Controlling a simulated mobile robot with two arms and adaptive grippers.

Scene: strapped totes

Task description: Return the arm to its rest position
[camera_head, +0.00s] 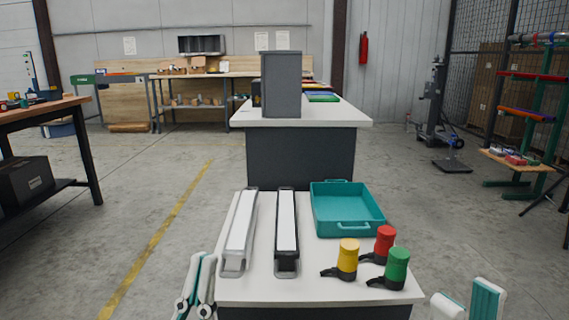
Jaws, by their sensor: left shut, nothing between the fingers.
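My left gripper (202,258) is at the bottom of the head view, just left of the small white table (325,270). Its two fingers point up close together, shut, and nothing is held. My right gripper (468,292) is partly in view at the bottom right, right of the table and apart from it. The lower frame edge cuts it off, so its jaw state cannot be told. I see nothing held in it.
On the table are a grey-framed strap bar (240,230), a black-framed one (286,230), a teal tote (347,228), and yellow (347,256), red (384,242) and green (397,264) handled tools. Behind stands a counter (325,114) with a grey box (281,85).

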